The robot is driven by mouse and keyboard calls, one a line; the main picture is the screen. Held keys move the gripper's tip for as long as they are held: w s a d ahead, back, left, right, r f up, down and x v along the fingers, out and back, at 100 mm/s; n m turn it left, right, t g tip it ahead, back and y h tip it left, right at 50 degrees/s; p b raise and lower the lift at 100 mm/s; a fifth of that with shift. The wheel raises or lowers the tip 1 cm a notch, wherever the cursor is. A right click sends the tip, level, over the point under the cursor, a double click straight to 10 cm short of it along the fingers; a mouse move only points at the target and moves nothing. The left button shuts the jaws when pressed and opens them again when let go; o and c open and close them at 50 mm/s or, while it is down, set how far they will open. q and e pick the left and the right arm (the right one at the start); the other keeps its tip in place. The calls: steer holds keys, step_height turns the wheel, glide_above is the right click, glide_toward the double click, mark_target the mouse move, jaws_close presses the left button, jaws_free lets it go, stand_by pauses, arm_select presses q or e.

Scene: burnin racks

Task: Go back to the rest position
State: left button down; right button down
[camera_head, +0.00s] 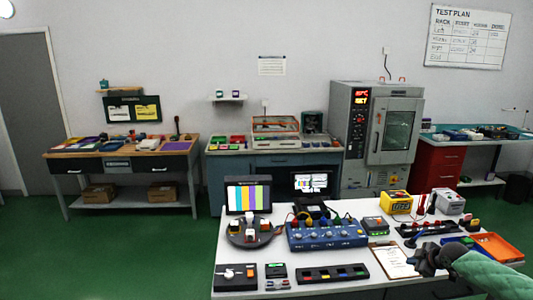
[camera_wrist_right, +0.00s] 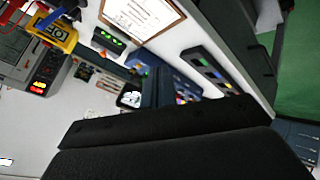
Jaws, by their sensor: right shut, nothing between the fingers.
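My right gripper (camera_head: 428,262) shows in the head view at the front right, at the end of my green-sleeved arm. It is shut and empty, over the front edge of the white table (camera_head: 235,290), just right of a clipboard (camera_head: 391,262). In the right wrist view the dark gripper body (camera_wrist_right: 180,145) fills the lower part, and the clipboard (camera_wrist_right: 142,14) shows at the top. My left gripper is in neither view.
The white table bears a blue knob box (camera_head: 326,236), a black tray with coloured pieces (camera_head: 333,274), a yellow case (camera_head: 397,202) and an orange tray (camera_head: 497,248). An oven (camera_head: 376,135) stands behind. Green floor (camera_head: 130,250) is free at the left.

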steer(key=s+a+f+m+g+b, duration=0.1)
steer(key=s+a+f, duration=0.55)
steer(key=f, duration=0.65)
steer(key=s+a+f+m+g+b, duration=0.15)
steer(key=s+a+f, duration=0.45)
steer(key=f, duration=0.7)
steer(key=s+a+f+m, duration=0.2)
steer(key=s+a+f, duration=0.45)
steer(key=f, duration=0.65)
arm_select(q)
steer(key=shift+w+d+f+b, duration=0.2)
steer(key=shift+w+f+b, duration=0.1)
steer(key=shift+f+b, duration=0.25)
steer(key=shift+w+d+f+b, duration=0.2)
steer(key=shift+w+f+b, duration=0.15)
steer(key=shift+b, duration=0.3)
arm_select(e)
steer(key=s+a+f+m+g, duration=0.1)
steer(key=s+a+f, duration=0.4)
steer(key=s+f, duration=0.3)
steer(key=s+a+f+m+g+h, duration=0.1)
steer(key=s+a+f, duration=0.3)
steer(key=s, duration=1.3)
steer(key=s+a+f+m+g+h, duration=0.1)
steer(key=s+a+f, duration=0.4)
steer(key=s+f, duration=0.7)
steer(key=shift+s+a+f+m+g, duration=0.15)
steer(key=shift+a+m+g, duration=0.15)
steer(key=shift+m+g, duration=0.7)
steer(key=shift+m+t, duration=0.25)
